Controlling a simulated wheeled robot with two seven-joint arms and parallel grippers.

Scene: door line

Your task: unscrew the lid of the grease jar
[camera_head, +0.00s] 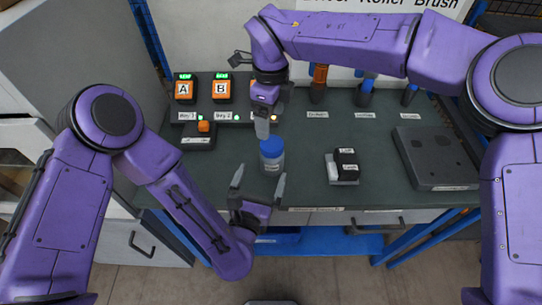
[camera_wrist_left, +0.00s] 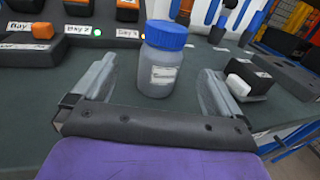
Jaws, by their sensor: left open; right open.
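The grease jar (camera_head: 272,163) stands upright on the dark bench top, with its blue lid (camera_head: 271,147) on it. In the left wrist view the jar body (camera_wrist_left: 157,72) is grey with a white label, and the ribbed blue lid (camera_wrist_left: 166,34) is fully visible. My left gripper (camera_head: 259,181) is open and empty, low at the bench's front edge, its fingers pointing toward the jar from the near side. In the left wrist view the jar shows between the two fingers. My right gripper (camera_head: 262,127) is open, pointing down just behind and above the lid; its fingers overlap in this view.
Orange battery blocks A (camera_head: 184,90) and B (camera_head: 222,89) sit in a charger at the back left. A small tray with black and white blocks (camera_head: 345,160) lies right of the jar. A grey flat case (camera_head: 437,158) is farther right. Tool holders (camera_head: 318,93) line the back.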

